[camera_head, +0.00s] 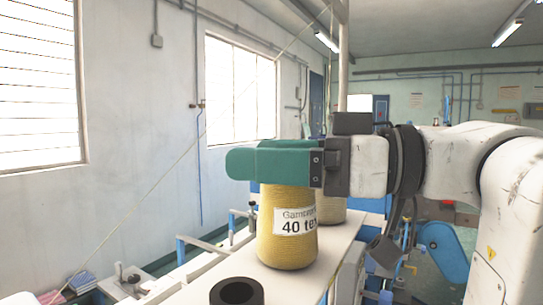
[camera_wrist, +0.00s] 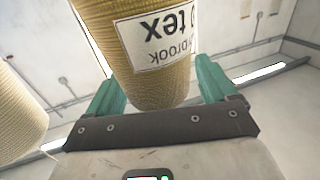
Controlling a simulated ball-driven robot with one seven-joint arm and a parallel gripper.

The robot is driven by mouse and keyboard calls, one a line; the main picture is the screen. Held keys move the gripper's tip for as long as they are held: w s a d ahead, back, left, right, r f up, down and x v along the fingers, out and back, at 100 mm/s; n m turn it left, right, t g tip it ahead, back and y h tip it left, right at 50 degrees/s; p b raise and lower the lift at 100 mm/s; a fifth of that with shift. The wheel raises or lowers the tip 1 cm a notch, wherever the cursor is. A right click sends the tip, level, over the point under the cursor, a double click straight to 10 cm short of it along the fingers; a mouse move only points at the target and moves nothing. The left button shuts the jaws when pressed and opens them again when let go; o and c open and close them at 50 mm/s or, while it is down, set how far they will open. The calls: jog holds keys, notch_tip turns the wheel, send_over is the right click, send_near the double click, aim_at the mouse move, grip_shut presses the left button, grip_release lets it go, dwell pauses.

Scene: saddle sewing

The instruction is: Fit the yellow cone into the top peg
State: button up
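The yellow cone (camera_head: 287,240), labelled "40 tex", stands upright on a long white surface (camera_head: 222,268) in the head view. The green fingers of my gripper (camera_head: 272,163) are level with its narrow top and hide it. In the wrist view the cone (camera_wrist: 158,80) sits between the two spread fingers (camera_wrist: 162,85). A narrow gap seems to show beside the cone on the right. My gripper looks open around the cone's top; I see no firm contact. I cannot make out the top peg in either view.
A second, paler cone (camera_head: 331,211) stands just behind the yellow one and shows at the left of the wrist view (camera_wrist: 20,115). A black hollow cylinder (camera_head: 238,292) is in front. Blue machine parts (camera_head: 445,250) lie to the right. A pole (camera_head: 343,70) rises behind.

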jog(key=shift+o, duration=0.2)
jog(key=b+v, duration=0.2)
jog(key=v, duration=0.8)
jog(key=shift+s+d, duration=0.15)
jog(key=shift+d, duration=0.2)
